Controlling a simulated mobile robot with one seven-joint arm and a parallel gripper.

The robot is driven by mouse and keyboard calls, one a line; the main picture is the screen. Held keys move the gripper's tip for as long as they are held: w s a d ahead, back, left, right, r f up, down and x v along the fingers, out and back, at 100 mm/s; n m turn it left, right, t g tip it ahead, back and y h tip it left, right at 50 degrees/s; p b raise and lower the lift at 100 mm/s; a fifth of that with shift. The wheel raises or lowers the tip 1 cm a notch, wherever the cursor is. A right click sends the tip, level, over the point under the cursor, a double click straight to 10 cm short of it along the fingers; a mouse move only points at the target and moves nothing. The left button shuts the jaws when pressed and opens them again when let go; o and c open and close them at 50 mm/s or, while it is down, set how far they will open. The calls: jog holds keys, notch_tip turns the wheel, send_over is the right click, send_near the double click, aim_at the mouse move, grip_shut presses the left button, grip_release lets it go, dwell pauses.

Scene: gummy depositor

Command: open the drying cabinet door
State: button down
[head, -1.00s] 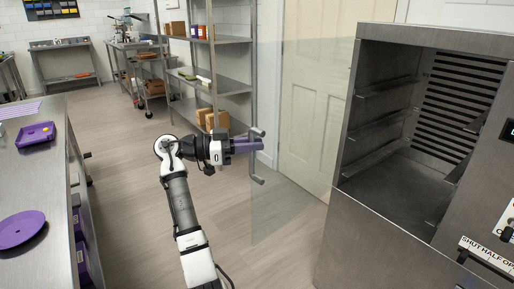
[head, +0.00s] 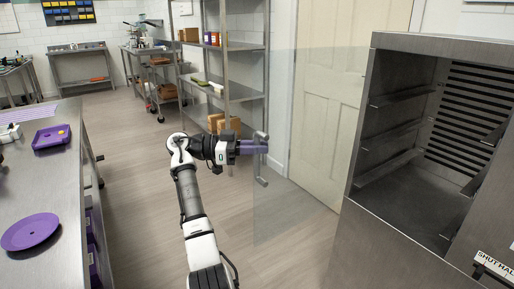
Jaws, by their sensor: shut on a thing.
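The drying cabinet (head: 385,225) stands at the right in the head view, a steel box with side rails and a slatted back wall inside. Its clear door (head: 305,130) is swung wide open, out to the left of the cabinet's opening. The door's metal handle (head: 262,180) is on the door's far left edge. My gripper (head: 262,147) has purple fingers and is shut on the handle. The fingertips partly hide the upper part of the handle.
A steel counter (head: 45,180) with a purple plate (head: 30,232) and a purple tray (head: 52,137) runs along the left. Steel shelves (head: 225,90) and a cream door (head: 338,110) stand behind the open glass. The floor (head: 140,200) between counter and cabinet is clear.

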jog(key=c, duration=1.5)
grip_release()
jog(key=shift+d, duration=0.15)
jog(key=a, duration=0.4)
jog(key=a+b, duration=0.1)
jog(key=a, duration=0.4)
jog(key=s+a, duration=0.1)
jog(key=a, duration=0.4)
jog(key=shift+d, duration=0.1)
